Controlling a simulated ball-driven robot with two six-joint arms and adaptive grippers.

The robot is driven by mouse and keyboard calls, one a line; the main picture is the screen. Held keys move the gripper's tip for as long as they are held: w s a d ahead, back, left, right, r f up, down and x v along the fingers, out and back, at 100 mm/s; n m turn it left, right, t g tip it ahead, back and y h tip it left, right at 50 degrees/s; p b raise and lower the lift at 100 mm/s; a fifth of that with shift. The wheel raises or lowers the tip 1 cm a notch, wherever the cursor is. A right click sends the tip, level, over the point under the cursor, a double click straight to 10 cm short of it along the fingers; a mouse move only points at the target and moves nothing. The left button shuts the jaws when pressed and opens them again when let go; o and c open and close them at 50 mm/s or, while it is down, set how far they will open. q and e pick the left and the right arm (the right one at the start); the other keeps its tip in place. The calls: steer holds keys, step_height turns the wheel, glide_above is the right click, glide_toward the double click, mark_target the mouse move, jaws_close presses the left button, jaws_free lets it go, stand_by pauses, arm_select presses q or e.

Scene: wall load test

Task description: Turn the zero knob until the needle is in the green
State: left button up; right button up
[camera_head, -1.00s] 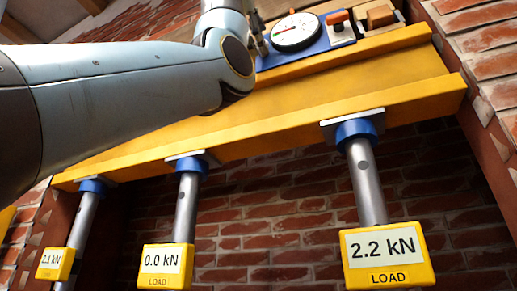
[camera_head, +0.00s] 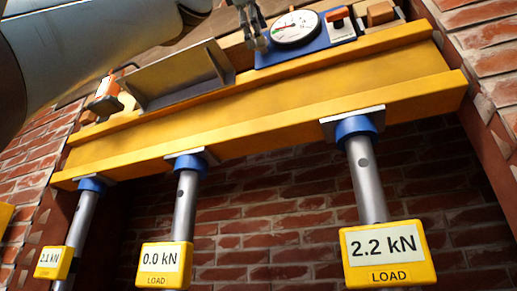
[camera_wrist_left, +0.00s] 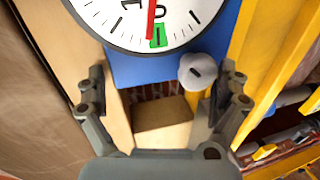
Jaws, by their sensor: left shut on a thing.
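The round white dial gauge (camera_head: 297,28) sits on a blue plate (camera_head: 325,42) on top of the yellow beam. In the left wrist view, the dial (camera_wrist_left: 125,22) is cut off by the top edge. Its red needle (camera_wrist_left: 151,18) points down near the 0, at the left edge of the green block (camera_wrist_left: 159,38). The grey slotted zero knob (camera_wrist_left: 198,70) is on the blue plate below the dial. My right gripper is out of view.
The yellow beam (camera_head: 270,110) rests on several props with load readouts of 2.1, 0.0 and 2.2 kN. A grey angled bracket (camera_head: 180,78) and an orange-handled clamp (camera_head: 103,104) are at the left. An orange-topped block (camera_head: 338,25) is right of the dial. Brick walls flank the beam.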

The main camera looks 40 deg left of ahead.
arm_select(q)
steer(key=shift+s+r, duration=0.3)
steer(key=shift+r, duration=0.1)
steer(key=shift+s+d, duration=0.15)
steer(key=shift+s, duration=0.05)
steer(key=shift+c, duration=0.7)
steer(key=shift+f+b+v, duration=0.25)
steer(key=shift+b+v, duration=0.05)
steer(key=shift+v, duration=0.75)
steer(key=shift+c, duration=0.5)
steer(key=f+b+v, duration=0.1)
steer(key=f+v, duration=0.1)
steer(key=v, duration=0.8)
steer(key=shift+s+d+f+b, duration=0.15)
steer(key=shift+s+f+b, duration=0.15)
steer(key=shift+f, duration=0.15)
steer(key=shift+w, duration=0.1)
steer(key=shift+c, duration=0.2)
